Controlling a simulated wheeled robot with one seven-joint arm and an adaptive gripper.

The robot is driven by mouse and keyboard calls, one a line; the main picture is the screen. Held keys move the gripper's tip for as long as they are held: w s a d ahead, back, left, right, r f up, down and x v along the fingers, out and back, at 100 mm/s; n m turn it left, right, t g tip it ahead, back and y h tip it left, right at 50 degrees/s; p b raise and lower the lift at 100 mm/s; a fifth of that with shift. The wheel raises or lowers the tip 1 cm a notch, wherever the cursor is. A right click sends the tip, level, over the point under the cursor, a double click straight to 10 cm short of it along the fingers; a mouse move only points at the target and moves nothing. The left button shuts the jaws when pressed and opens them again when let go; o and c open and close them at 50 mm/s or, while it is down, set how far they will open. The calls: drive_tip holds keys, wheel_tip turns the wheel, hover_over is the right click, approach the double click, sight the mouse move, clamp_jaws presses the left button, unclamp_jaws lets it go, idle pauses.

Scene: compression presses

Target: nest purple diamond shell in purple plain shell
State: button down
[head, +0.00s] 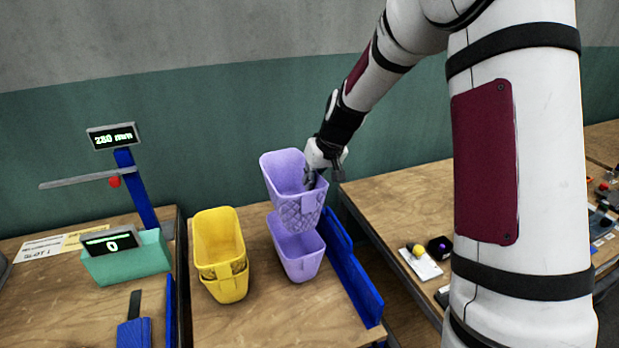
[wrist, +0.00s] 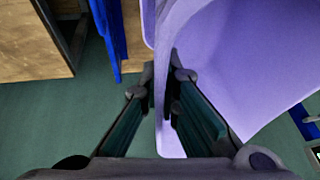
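The purple diamond shell (head: 300,209) is a light purple tapered bin with a diamond pattern on its lower front. It is upright and slightly tilted in the head view. My gripper (head: 312,180) is shut on its right rim, and the wrist view shows the fingers (wrist: 163,100) on either side of the shell's wall (wrist: 235,75). The purple plain shell (head: 300,268) stands upright on the table just below. The diamond shell's bottom overlaps the plain shell's back opening in the picture; I cannot tell whether it has entered it.
Yellow nested bins (head: 222,255) stand close on the left. A blue rail (head: 350,275) runs along the table's right edge. A green bin (head: 128,262) and a blue post with a display (head: 112,137) are farther left. The table front is clear.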

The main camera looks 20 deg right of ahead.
drive_tip(key=shift+f, duration=2.25)
drive_tip(key=shift+f, duration=0.15)
idle(0.5)
drive_tip(key=shift+f+b, duration=0.4)
drive_tip(key=shift+f, duration=1)
drive_tip(key=shift+f, duration=0.1)
drive_tip(key=shift+f, duration=1.1)
drive_tip(key=c, duration=1.7)
unclamp_jaws()
